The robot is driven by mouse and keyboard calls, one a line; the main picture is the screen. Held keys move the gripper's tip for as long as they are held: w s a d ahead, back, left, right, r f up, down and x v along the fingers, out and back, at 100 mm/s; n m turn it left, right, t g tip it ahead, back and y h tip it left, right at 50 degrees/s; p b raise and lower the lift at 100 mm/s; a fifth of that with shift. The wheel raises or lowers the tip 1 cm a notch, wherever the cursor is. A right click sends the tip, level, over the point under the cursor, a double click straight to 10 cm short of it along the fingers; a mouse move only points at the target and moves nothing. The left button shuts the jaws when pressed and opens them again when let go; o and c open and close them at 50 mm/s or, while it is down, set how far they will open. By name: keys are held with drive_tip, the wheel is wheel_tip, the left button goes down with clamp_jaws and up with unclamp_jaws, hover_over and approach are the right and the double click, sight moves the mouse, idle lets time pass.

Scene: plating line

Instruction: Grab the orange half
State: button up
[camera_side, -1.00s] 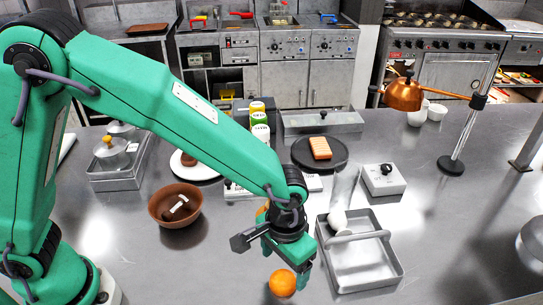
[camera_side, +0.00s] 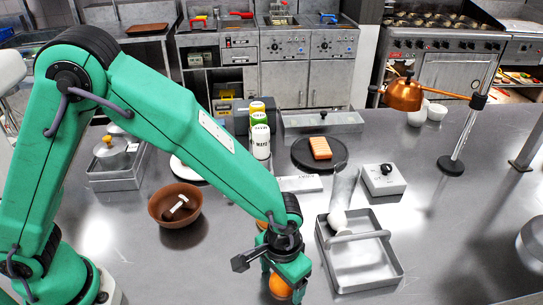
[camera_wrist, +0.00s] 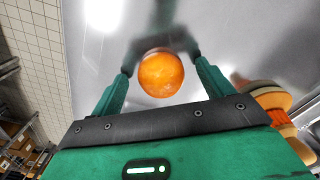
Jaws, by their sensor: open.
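The orange (camera_side: 279,287) rests on the steel counter at the bottom of the side view; I cannot tell whether it is a half. In the wrist view the orange (camera_wrist: 161,74) is round and bright, between the two fingers. My gripper (camera_side: 284,281) is open and low around the orange, with a finger on either side. In the wrist view my gripper (camera_wrist: 164,76) shows gaps between the orange and both fingers. The gripper hides part of the orange in the side view.
A metal tray with a handle (camera_side: 389,283) stands just right of my gripper. A brown bowl (camera_side: 157,222) is to the left. A black plate (camera_side: 302,163) holds an orange-pink block (camera_side: 320,148). An orange and tan item (camera_wrist: 263,98) is at the right of the wrist view.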

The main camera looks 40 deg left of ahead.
idle(0.3)
drive_tip(key=c, duration=1.1)
drive_tip(key=shift+r, duration=0.15)
drive_tip(key=shift+r, duration=0.85)
wheel_tip(320, 180, up, 2)
drive_tip(key=shift+r, duration=0.25)
drive_tip(key=s+d+r, duration=0.1)
drive_tip(key=s+r, duration=0.1)
drive_tip(key=s, duration=0.1)
drive_tip(key=s+d+r, duration=0.1)
drive_tip(key=s+r, duration=0.1)
drive_tip(key=s, duration=0.2)
drive_tip(key=s+d+r, duration=0.1)
drive_tip(key=s+r, duration=0.1)
drive_tip(key=s, duration=0.2)
drive_tip(key=shift+s+d+r, duration=0.1)
drive_tip(key=shift+d+r, duration=0.1)
drive_tip(key=shift+r, duration=0.1)
